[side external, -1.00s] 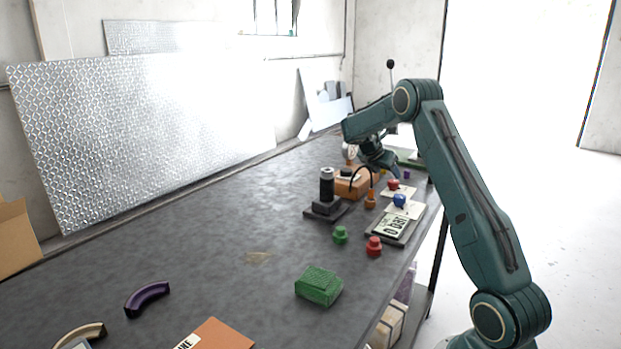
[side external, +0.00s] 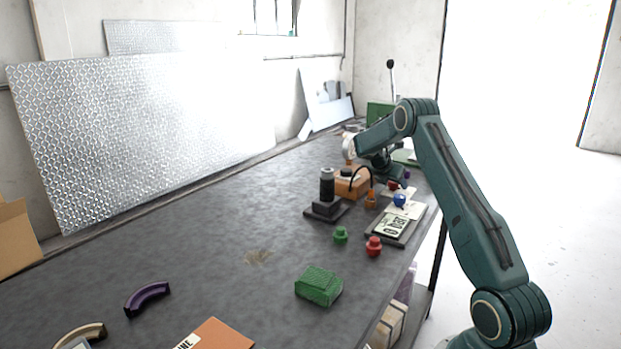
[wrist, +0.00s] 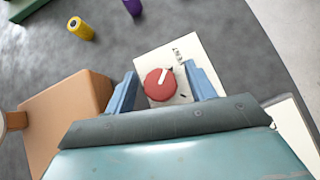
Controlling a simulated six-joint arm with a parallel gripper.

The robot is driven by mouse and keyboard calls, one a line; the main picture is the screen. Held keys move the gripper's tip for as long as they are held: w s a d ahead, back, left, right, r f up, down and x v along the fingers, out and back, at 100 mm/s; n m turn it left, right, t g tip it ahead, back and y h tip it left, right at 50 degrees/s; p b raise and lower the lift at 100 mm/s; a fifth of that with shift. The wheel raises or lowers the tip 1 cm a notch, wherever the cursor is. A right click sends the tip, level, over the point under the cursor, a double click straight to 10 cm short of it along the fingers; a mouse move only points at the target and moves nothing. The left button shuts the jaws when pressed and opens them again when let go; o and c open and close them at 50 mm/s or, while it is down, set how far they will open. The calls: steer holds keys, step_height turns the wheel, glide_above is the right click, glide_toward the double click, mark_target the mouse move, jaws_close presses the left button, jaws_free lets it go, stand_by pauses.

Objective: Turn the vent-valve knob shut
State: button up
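The red knob (wrist: 160,85) with a white pointer bar sits on a white card-like plate (wrist: 153,57). Whether the fingertips reach down beside the knob I cannot tell.
A blue knob (side external: 400,200) stands just in front. A yellow cylinder (wrist: 81,28) lies near. The left of the bench is mostly clear.

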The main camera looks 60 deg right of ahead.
steer(key=c, duration=0.9)
steer(key=shift+m+g, duration=0.3)
steer(key=shift+m, duration=0.1)
steer(key=shift+d+m+g+y, duration=0.1)
steer(key=shift+m+g+y, duration=0.3)
steer(key=shift+m+g, duration=0.45)
steer(key=shift+m, duration=0.45)
steer(key=shift+m+g+y, duration=0.3)
steer(key=shift+m+g, duration=0.15)
steer(key=shift+m, duration=0.05)
steer(key=o, duration=1)
steer(key=shift+c, duration=0.2)
